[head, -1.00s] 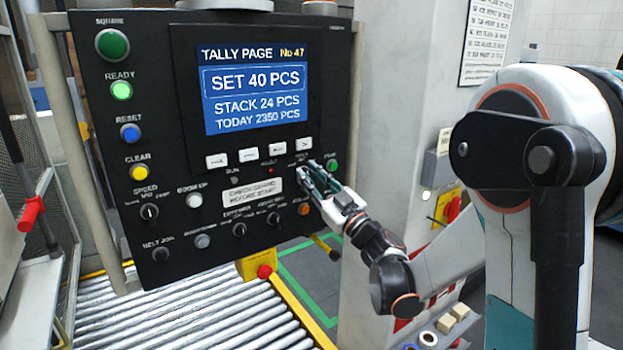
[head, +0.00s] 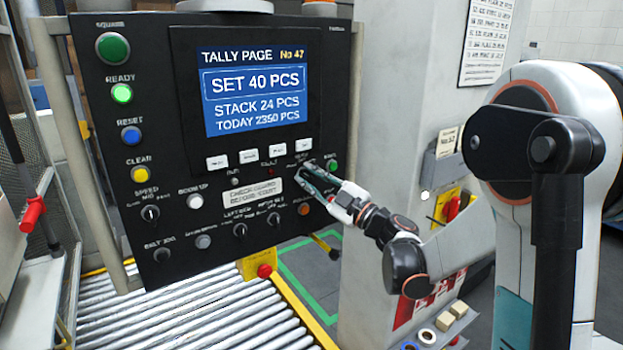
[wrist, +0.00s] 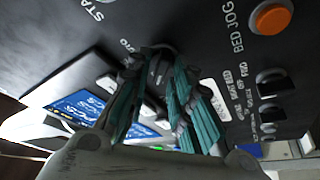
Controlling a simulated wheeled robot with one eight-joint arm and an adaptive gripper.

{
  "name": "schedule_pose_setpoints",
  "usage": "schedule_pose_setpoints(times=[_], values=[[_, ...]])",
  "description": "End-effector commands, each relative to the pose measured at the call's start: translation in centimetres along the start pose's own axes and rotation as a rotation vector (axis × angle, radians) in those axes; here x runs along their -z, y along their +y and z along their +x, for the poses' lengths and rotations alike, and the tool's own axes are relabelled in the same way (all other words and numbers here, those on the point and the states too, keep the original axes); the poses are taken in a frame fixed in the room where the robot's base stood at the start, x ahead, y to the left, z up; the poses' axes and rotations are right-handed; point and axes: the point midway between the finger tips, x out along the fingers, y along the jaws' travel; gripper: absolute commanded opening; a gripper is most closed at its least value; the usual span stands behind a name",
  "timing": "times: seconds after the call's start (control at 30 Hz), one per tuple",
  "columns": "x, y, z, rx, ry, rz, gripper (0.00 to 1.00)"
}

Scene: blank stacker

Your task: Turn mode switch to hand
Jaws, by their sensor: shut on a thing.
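The black control panel (head: 110,165) carries several knobs and buttons. My gripper (head: 303,173) is at the panel's right side, below the row of white keys. In the wrist view my gripper's teal fingers (wrist: 160,72) are closed around a dark knob (wrist: 158,50), the mode switch, with part of the lettering "AUTO" beside it. The fingers hide most of the knob, and I cannot tell which way it points. The fingers look tilted relative to the panel lettering.
A green start button (head: 333,165) is close to the right of my gripper. An orange jog button (head: 304,209) is just below. Other rotary knobs (head: 240,230) sit lower left. A roller conveyor (head: 190,318) runs beneath the panel.

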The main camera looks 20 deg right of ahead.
Motion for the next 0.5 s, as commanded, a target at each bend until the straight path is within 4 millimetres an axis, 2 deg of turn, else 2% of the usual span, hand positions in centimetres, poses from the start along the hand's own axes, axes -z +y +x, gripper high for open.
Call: schedule_pose_setpoints(times=[0.3, 0.33, 0.5], values=[[0.01, -0.05, -0.01, 0.001, 0.001, -0.001, 0.00], [0.01, -0.05, -0.01, 0.001, 0.001, -0.001, 0.28], [0.01, -0.03, -0.01, 0.001, 0.001, -0.001, 0.29]])
